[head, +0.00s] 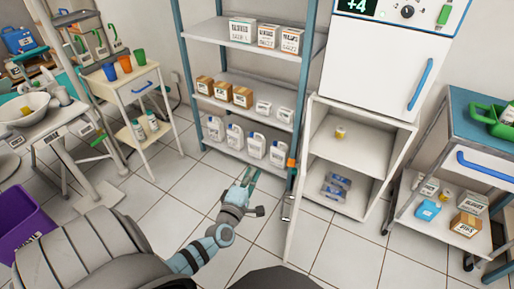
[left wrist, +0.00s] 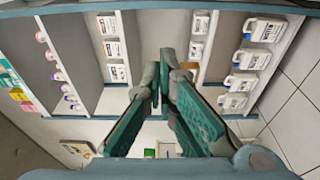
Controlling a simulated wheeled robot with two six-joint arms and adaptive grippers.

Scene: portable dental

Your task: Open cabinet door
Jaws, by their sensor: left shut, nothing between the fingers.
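The white cabinet (head: 372,165) stands under a white fridge-like unit. Its front is open, and two inner shelves show a small yellow-capped jar (head: 340,132) and blue-grey packs (head: 335,186). The cabinet door (head: 296,205) is swung out toward me and seen nearly edge-on at the left of the opening. A grey handle (head: 287,207) shows on its edge side. My left gripper (head: 249,175) is shut and empty, left of the door and apart from it. Its teal fingers (left wrist: 180,100) fill the middle of the left wrist view. My right gripper is not in view.
A blue-framed shelf rack (head: 258,87) with boxes and white jugs (head: 256,145) stands behind my left gripper. A blue-topped cart (head: 483,134) is at the right, a small white drawer table (head: 122,85) at the left. The tiled floor before the cabinet is clear.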

